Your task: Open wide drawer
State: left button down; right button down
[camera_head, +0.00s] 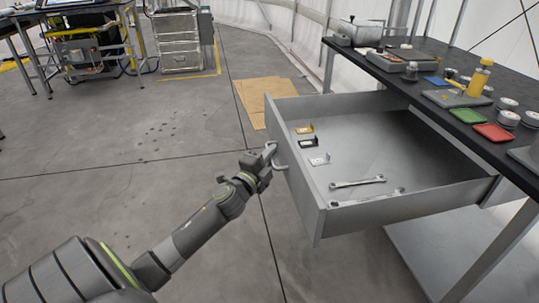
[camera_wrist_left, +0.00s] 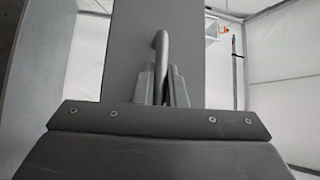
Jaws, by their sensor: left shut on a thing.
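The wide grey drawer (camera_head: 300,196) stands pulled far out from under the dark-topped workbench in the head view. Its front panel also shows in the left wrist view (camera_wrist_left: 130,40). A curved metal handle (camera_head: 277,160) sits on that front; in the left wrist view the handle (camera_wrist_left: 161,45) rises from between the fingers. My left gripper (camera_head: 268,157) is shut on the handle, with a finger on each side of it in the left wrist view (camera_wrist_left: 162,88). My right gripper is not in view.
Inside the drawer lie a wrench (camera_head: 357,182) and several small brackets (camera_head: 308,142). The bench top (camera_head: 450,72) holds a green tray (camera_head: 466,115), a red tray (camera_head: 493,132) and other parts. Cardboard (camera_head: 262,95) lies on the floor behind the drawer.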

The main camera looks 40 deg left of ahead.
pick_arm(q)
jog(key=shift+f, duration=0.1)
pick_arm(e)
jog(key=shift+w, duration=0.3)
pick_arm(q)
jog(key=c, duration=1.5)
grip_release()
